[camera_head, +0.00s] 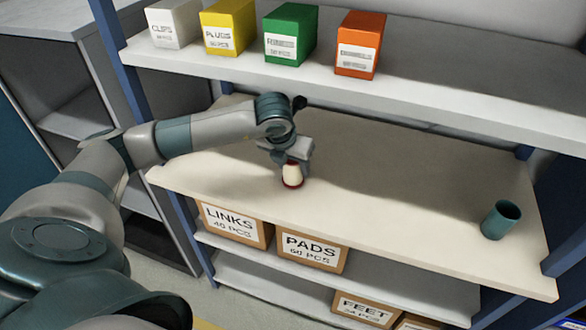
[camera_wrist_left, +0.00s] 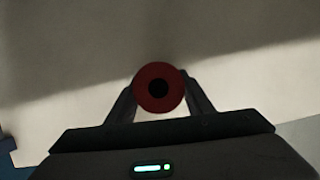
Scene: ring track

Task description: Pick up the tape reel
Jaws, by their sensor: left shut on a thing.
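The tape reel (camera_head: 292,176) is a small cream spool with a red rim at its base, upright at the middle shelf's surface, left of centre in the head view. In the left wrist view the reel (camera_wrist_left: 147,88) shows end-on as a red disc with a dark centre hole. My left gripper (camera_head: 290,163) is above and around the reel and is shut on it. In the left wrist view the fingers of my gripper (camera_wrist_left: 158,100) lie on both sides of the reel. I cannot tell whether the reel touches the shelf. My right gripper is not in view.
The middle shelf (camera_head: 400,200) is mostly bare, with a teal cup (camera_head: 501,220) at its right end. The upper shelf (camera_head: 450,98) holds white, yellow, green and orange boxes (camera_head: 360,45). Cardboard boxes labelled LINKS (camera_head: 233,224) and PADS (camera_head: 311,250) sit below. Blue posts flank the shelves.

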